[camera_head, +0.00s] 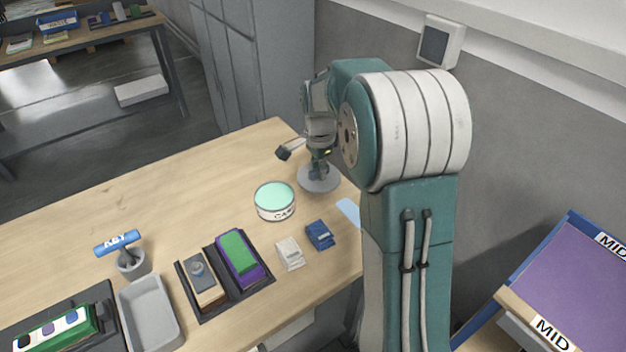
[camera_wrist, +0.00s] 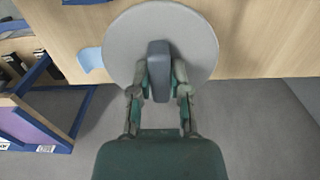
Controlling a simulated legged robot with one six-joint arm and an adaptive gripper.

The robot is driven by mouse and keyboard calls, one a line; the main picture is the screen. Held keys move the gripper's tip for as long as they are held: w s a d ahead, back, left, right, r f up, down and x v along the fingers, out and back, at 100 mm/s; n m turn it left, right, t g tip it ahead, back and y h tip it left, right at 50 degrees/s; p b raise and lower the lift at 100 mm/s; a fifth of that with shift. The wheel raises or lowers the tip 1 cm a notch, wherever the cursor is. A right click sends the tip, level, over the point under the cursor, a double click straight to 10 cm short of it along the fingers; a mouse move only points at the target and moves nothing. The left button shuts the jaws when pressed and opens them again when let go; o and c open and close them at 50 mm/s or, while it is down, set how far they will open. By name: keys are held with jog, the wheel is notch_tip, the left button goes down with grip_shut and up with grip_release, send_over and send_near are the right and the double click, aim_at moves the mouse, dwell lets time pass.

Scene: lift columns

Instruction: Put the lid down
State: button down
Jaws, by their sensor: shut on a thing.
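The lid is a round grey disc (camera_head: 320,181) with a dark upright handle, near the far right corner of the wooden table. My gripper (camera_head: 318,153) is above it and shut on the handle. In the wrist view the lid (camera_wrist: 190,25) shows from above, with the handle between the two fingers of my gripper (camera_wrist: 160,75). I cannot tell whether the lid touches the table or hangs just above it. A round can (camera_head: 275,201) with a mint-green top and a partly readable label stands to the left and in front of the lid.
A light blue sheet (camera_head: 349,212) lies at the table's right edge. Blue (camera_head: 320,235) and white (camera_head: 290,253) small packets, a black tray (camera_head: 225,276) with blocks, a grey bin (camera_head: 150,312) and a KEY tool (camera_head: 118,243) stand nearer. The table's left middle is bare.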

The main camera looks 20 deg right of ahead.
jog(key=w+f, duration=0.3)
jog(key=w+d+f, duration=0.1)
jog(key=w+f, duration=0.2)
jog(key=shift+w+d, duration=0.1)
jog(key=shift+d, duration=0.05)
jog(key=shift+w+f, duration=0.15)
jog(key=shift+f, duration=0.15)
notch_tip(320, 180, down, 3)
jog(key=shift+w+f, duration=0.1)
jog(key=shift+w, duration=0.05)
jog(key=c, duration=0.6)
grip_release()
jog(key=shift+f, duration=0.1)
